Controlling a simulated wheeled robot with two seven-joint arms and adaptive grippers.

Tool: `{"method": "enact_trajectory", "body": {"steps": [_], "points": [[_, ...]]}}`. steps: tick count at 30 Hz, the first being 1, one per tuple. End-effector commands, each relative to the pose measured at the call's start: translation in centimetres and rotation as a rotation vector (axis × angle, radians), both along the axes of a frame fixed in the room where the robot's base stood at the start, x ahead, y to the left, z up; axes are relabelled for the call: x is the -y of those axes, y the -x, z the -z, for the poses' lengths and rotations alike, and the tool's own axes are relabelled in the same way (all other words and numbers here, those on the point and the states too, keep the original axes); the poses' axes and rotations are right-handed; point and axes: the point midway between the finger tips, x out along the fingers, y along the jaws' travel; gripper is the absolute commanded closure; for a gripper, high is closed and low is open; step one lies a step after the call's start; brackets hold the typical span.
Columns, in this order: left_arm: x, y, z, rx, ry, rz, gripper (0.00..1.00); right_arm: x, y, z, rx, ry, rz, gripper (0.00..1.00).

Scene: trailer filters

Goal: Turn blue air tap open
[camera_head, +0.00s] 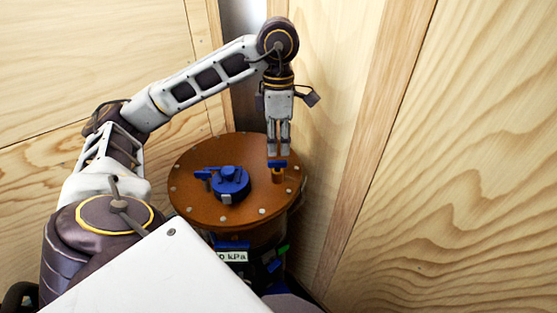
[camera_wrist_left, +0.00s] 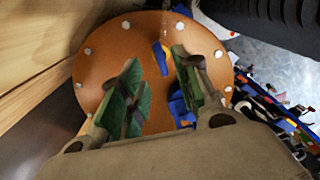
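The blue air tap (camera_head: 277,164) is a small blue handle on an orange-brown stub, near the right edge of the round lid (camera_head: 205,158). My left gripper (camera_head: 279,152) points straight down just above it. In the left wrist view, the fingers with green pads stand apart, and the blue handle (camera_wrist_left: 161,58) shows between their tips. I cannot tell whether either finger touches it. The tap's base is partly hidden. My right gripper is not in view.
A larger blue fitting (camera_head: 230,184) with a side arm sits on the lid's middle; it shows partly behind a finger in the wrist view (camera_wrist_left: 180,106). White bolts ring the lid. Wooden walls (camera_head: 350,150) stand close behind and right. A kPa label (camera_head: 234,257) is below.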

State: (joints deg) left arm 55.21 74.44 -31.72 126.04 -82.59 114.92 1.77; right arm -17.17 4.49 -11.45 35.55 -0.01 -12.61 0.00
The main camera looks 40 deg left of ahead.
Motion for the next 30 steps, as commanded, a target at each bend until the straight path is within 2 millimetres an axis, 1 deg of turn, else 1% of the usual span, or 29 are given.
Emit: {"method": "enact_trajectory", "body": {"steps": [1,9,15,20,28,29,30], "points": [[0.0,0.0,0.6,-0.004,-0.001,0.0,0.68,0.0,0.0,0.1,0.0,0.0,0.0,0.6],[0.0,0.1,3.4,-0.004,-0.001,-0.001,0.68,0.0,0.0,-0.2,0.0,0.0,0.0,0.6],[0.0,0.0,5.0,-0.002,-0.001,0.0,0.68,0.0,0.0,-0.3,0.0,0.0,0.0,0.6],[0.0,0.0,5.5,0.0,0.0,0.0,0.68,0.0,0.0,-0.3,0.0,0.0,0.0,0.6],[0.0,0.0,5.5,0.0,0.0,0.0,0.68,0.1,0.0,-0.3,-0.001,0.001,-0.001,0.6],[0.0,0.0,5.5,0.0,0.0,0.0,0.7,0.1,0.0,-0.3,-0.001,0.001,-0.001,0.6],[0.0,0.0,5.5,0.0,0.0,0.0,0.76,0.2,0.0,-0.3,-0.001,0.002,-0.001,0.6]]}}
